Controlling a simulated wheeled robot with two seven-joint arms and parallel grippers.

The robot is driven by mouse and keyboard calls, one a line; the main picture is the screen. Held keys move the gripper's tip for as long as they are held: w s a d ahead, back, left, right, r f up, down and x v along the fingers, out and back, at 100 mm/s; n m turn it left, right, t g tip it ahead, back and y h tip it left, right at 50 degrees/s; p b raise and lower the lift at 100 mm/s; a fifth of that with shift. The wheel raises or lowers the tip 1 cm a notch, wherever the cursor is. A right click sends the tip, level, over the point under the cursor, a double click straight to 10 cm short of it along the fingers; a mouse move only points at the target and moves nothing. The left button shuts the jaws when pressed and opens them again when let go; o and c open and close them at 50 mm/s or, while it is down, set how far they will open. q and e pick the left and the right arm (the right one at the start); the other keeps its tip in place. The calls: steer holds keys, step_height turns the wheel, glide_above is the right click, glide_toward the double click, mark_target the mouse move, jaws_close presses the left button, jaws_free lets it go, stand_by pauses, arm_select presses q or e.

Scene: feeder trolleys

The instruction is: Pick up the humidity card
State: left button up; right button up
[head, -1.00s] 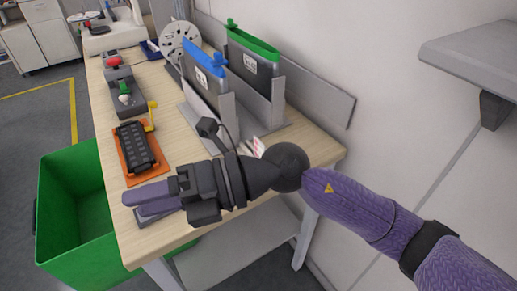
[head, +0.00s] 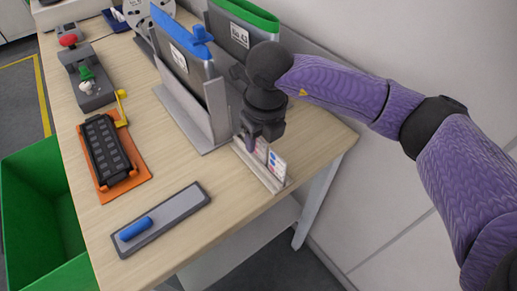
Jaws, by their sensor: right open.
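Upright white cards with coloured marks stand in a narrow light holder (head: 258,168) near the table's right front corner. The front one, with blue and red spots, looks like the humidity card (head: 277,164). Another card is partly hidden behind it by my right gripper (head: 250,146). My right gripper is open and points down at the back part of the holder, close to the cards. Whether its fingers touch a card I cannot tell. My left gripper is out of view.
Metal stands hold a bag with a blue clip (head: 190,62) and one with a green clip (head: 243,22), close behind the gripper. A grey tray with a blue piece (head: 135,228) and an orange plate with a black part (head: 108,150) lie left. A green bin (head: 40,200) stands beside the table.

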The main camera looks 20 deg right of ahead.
mark_target(259, 150)
step_height(259, 150, down, 2)
steer(key=shift+w+f, duration=0.1)
steer(key=shift+f, duration=0.05)
steer(key=shift+w+f, duration=0.1)
steer(key=shift+f, duration=0.1)
steer(key=shift+r, duration=0.1)
steer(key=shift+c, duration=0.4)
steer(key=c, duration=0.5)
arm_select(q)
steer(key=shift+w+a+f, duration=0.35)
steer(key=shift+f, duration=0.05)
arm_select(e)
jaws_close()
steer(key=shift+r, duration=0.15)
